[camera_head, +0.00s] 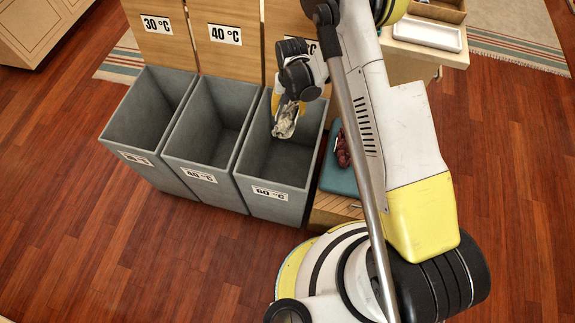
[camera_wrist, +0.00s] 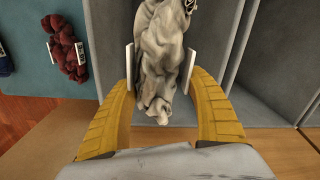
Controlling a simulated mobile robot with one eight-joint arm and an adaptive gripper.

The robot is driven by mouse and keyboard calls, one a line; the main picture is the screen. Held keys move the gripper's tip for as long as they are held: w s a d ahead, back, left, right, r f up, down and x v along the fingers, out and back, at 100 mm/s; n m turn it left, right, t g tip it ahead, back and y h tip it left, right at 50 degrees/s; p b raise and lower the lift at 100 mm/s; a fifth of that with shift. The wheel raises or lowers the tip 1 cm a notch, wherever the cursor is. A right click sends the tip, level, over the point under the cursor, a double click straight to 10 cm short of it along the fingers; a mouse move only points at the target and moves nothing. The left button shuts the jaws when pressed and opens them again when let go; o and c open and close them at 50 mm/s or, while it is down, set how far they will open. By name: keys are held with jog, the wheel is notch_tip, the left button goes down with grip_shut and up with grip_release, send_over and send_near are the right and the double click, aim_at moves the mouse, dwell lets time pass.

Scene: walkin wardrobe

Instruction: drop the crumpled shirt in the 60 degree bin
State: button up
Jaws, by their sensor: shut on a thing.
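The crumpled shirt (camera_wrist: 160,55) is a grey-white bunched cloth, and in the head view it is a small pale bundle (camera_head: 286,122). My gripper (camera_wrist: 160,72) is shut on it, with a pale fingertip pad on each side of the cloth. In the head view my gripper (camera_head: 287,108) points down over the opening of the 60 °C bin (camera_head: 272,193), a grey open-topped bin at the right end of the row. The shirt shows against the bin's inside. I cannot tell exactly how far it is below the rim.
The 40 °C bin (camera_head: 205,176) and the 30 °C bin (camera_head: 135,157) stand to the left, looking empty. Right of the 60 °C bin, a dark red yarn skein (camera_head: 343,150) lies on a teal surface (camera_head: 337,179). A white tray (camera_head: 427,34) sits on a cabinet farther back.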

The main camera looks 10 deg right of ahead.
jog(key=shift+f+b, duration=0.3)
jog(key=shift+f, duration=0.65)
jog(key=o, duration=1.4)
jog(key=r, duration=1.2)
jog(key=shift+d, duration=0.2)
